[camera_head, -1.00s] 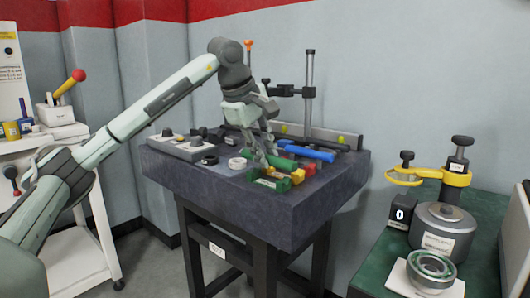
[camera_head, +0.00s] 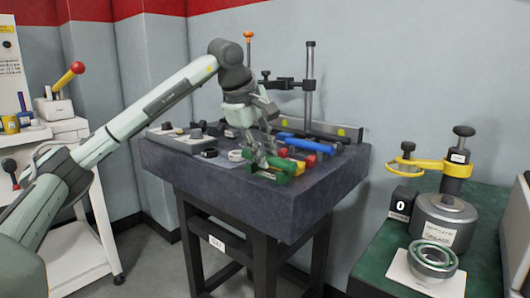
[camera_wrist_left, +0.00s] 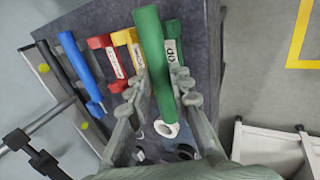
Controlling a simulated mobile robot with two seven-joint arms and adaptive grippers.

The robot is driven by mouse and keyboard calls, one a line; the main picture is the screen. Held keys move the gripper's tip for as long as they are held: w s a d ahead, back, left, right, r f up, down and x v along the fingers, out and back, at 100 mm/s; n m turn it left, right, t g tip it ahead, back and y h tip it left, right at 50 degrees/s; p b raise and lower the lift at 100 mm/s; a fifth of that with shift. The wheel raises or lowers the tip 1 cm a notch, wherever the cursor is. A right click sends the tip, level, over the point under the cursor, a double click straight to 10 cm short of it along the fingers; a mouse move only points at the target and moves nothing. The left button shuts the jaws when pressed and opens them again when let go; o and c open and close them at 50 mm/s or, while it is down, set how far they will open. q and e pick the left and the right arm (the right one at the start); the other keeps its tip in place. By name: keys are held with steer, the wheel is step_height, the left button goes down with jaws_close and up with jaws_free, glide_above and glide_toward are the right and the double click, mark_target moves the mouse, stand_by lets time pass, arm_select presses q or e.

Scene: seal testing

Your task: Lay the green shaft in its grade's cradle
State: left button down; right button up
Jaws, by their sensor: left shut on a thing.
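My left gripper (camera_head: 267,160) is shut on the green shaft (camera_wrist_left: 152,65), with one finger on either side of it in the left wrist view. The shaft also shows in the head view (camera_head: 281,164), low over the front of the dark table. The green cradle (camera_wrist_left: 172,45) lies just right of the shaft in the wrist view, roughly parallel and partly hidden behind it. I cannot tell whether the shaft touches it. The yellow cradle (camera_wrist_left: 123,38) and red cradle (camera_wrist_left: 98,43) stand to the left. My right gripper is not in view.
A blue shaft (camera_wrist_left: 75,60) and a dark shaft (camera_wrist_left: 52,68) lie beyond the red cradle. A white ring (camera_wrist_left: 166,129) is near the shaft's lower end. A post stand (camera_head: 309,85) rises at the table's back. The table's front right corner (camera_head: 325,190) is bare.

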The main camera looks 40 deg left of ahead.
arm_select(q)
steer(key=shift+f, duration=0.35)
steer(key=c, duration=1.5)
jaws_free()
steer(key=shift+o, duration=1)
steer(key=shift+f, duration=0.1)
steer(key=v, duration=1.2)
steer(key=shift+s, duration=0.1)
